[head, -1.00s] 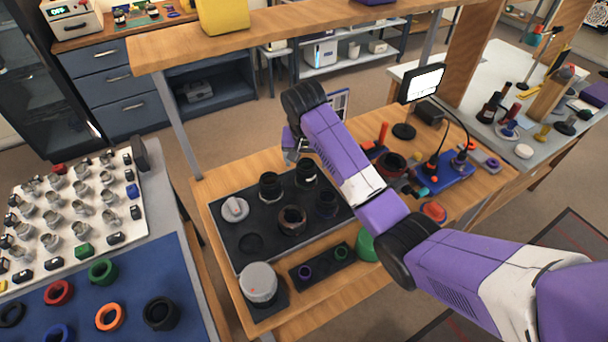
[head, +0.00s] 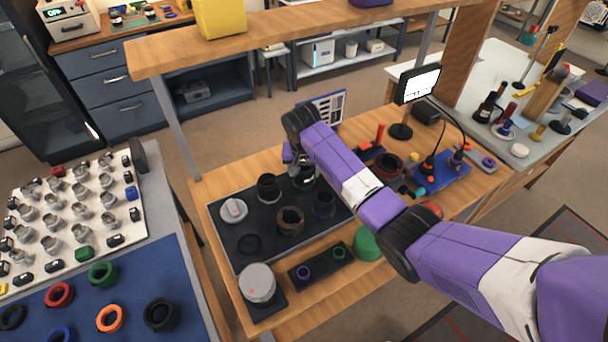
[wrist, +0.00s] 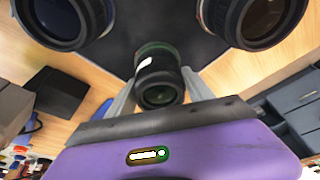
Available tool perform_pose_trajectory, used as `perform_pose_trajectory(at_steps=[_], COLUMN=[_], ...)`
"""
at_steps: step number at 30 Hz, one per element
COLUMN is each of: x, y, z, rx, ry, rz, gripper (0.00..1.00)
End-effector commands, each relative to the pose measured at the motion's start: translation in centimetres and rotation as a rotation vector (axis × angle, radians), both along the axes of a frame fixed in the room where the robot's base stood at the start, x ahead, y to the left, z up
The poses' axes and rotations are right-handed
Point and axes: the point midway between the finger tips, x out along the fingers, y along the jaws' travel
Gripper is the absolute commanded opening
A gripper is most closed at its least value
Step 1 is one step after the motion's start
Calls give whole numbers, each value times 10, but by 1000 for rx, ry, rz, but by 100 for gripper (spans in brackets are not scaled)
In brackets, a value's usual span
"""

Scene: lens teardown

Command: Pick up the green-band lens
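The green-band lens (wrist: 158,78) is a small black barrel with a green ring near its far end and a white mark on its side. In the wrist view it lies between the two fingers of my gripper (wrist: 160,88), which flank it closely. I cannot tell whether the fingers touch it. In the head view my gripper (head: 299,162) is over the back of the dark tray (head: 232,258), and the lens there is mostly hidden by my gripper and arm.
Other black lenses stand close by, at left (wrist: 66,20) and right (wrist: 256,20) in the wrist view. The tray also holds a grey-capped part (head: 233,210) and a brownish ring-shaped part (head: 290,221). A monitor (head: 419,84) stands to the right. A shelf (head: 300,32) spans above the bench.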

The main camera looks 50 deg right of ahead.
Motion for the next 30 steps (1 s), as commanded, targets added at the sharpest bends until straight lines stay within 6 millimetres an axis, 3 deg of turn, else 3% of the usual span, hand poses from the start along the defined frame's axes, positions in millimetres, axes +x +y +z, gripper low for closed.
perform_pose_trajectory(at_steps=[1,9,22,26,30], x=[0,0,1,1,2], y=[0,0,0,0,0], z=[0,0,10,27,58], rx=[0,0,-1,-1,-2], ry=[0,0,-2,-5,-7], rz=[0,0,1,1,0], gripper=[49,0,0,0,0])
